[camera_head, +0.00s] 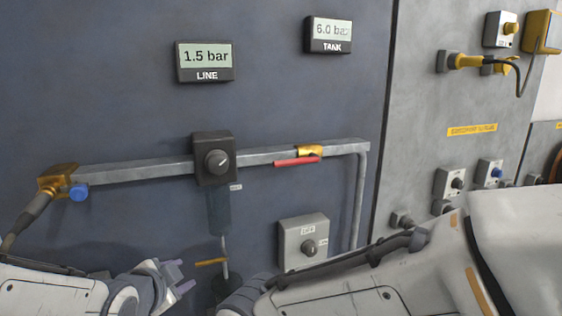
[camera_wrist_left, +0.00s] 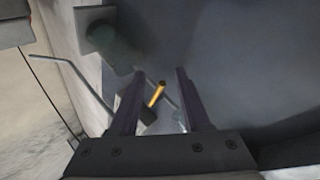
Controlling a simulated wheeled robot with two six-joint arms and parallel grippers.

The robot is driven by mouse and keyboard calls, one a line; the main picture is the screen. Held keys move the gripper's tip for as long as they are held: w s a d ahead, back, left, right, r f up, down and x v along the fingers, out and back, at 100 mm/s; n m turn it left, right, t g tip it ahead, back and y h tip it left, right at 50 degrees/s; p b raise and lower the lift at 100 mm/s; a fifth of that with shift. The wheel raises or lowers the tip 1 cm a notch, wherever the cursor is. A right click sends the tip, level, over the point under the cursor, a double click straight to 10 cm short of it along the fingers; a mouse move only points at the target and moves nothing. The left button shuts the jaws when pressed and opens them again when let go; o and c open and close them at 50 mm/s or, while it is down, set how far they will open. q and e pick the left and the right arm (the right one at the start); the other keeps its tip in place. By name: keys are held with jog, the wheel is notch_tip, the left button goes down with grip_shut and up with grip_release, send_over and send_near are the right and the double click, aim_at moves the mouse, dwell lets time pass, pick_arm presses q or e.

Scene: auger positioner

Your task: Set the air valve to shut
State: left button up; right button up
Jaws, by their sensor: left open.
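A brass valve (camera_head: 310,151) sits on the grey air pipe in the head view, right of the regulator. Its red lever (camera_head: 297,161) lies roughly along the pipe; no label on it can be read. My left gripper (camera_head: 181,275) is open, low and left of the valve, well apart from it. In the left wrist view its two dark purple fingers (camera_wrist_left: 160,100) are spread, with a small yellow bar (camera_wrist_left: 157,95) seen between them. I cannot tell from this whether the bar is within reach. The bar also shows in the head view (camera_head: 211,262). My right gripper is not in view.
A black regulator (camera_head: 215,158) sits mid-pipe under the LINE display (camera_head: 205,62), reading 1.5 bar. The TANK display (camera_head: 328,35) reads 6.0 bar. A blue knob (camera_head: 79,192) is at the pipe's left end. A grey switch box (camera_head: 303,242) is below the valve. My right arm crosses the lower right.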

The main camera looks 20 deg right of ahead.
pick_arm(q)
jog(key=d+r+m+t+h, duration=0.2)
jog(key=d+r+m+h, duration=0.2)
jog(key=d+r+m, duration=0.35)
jog(key=m+t+h, duration=0.1)
jog(key=m+h, duration=0.4)
jog(key=m, duration=0.2)
send_near(286, 165)
jog(key=d, duration=0.1)
jog(key=shift+n, duration=0.25)
jog(key=p+x, duration=0.2)
jog(key=x, duration=0.2)
jog(key=p+x, duration=0.2)
jog(key=x, duration=0.2)
jog(key=shift+w+r, duration=0.25)
jog(key=shift+w, duration=0.25)
jog(key=shift+w+d+p, duration=0.4)
jog(key=shift+w+d, duration=0.1)
grip_shut()
jog(key=shift+f, duration=0.1)
